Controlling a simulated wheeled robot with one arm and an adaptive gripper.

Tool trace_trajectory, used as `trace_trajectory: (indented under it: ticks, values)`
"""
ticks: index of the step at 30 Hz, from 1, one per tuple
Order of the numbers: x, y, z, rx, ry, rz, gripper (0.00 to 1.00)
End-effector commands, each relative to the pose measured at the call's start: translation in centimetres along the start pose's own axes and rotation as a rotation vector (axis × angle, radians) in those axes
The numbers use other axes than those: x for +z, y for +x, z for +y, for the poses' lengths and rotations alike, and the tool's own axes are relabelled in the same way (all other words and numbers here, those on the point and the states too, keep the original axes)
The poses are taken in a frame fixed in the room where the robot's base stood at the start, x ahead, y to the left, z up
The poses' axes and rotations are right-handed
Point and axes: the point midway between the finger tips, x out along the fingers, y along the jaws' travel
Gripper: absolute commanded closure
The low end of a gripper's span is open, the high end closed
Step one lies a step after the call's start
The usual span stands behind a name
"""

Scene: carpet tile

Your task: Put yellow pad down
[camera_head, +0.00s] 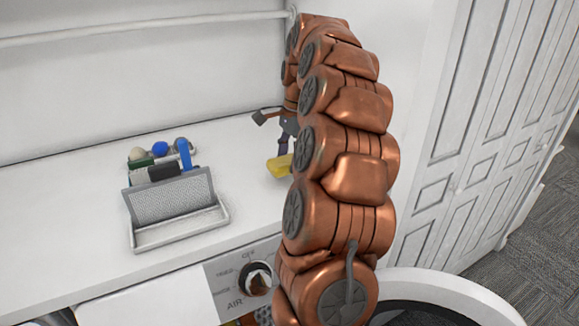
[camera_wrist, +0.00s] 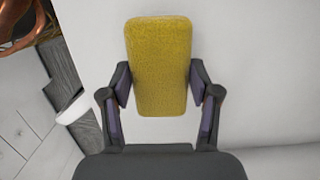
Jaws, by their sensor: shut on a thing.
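The yellow pad (camera_wrist: 158,65) is a rounded oblong block with a rough surface. In the wrist view it sits between the two fingers of my gripper (camera_wrist: 160,84), which are shut on its sides. In the head view the yellow pad (camera_head: 279,166) shows partly, just left of my copper-coloured arm, which hides the rest. My gripper (camera_head: 283,148) is at the back right part of the white counter top (camera_head: 245,205). I cannot tell whether the pad touches the counter.
A grey mesh organiser (camera_head: 172,200) holding several items, among them a blue brush (camera_head: 184,153), stands left of my gripper. A control knob (camera_head: 256,279) is on the front panel below. White panelled doors (camera_head: 480,130) stand at the right. Counter space between organiser and pad is clear.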

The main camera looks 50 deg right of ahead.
Motion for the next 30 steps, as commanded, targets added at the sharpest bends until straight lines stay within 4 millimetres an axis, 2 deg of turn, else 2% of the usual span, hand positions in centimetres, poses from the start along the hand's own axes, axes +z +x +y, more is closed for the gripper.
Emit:
trace_trajectory:
  ticks: [10,23,24,30]
  values:
    - [-0.3,2.8,0.1,0.004,0.000,-0.002,0.66]
    - [-0.5,3.5,0.1,0.001,0.000,-0.001,0.66]
    - [-0.5,3.4,0.1,0.001,0.000,-0.001,0.36]
    - [-0.5,3.4,0.1,0.001,0.000,-0.001,0.16]
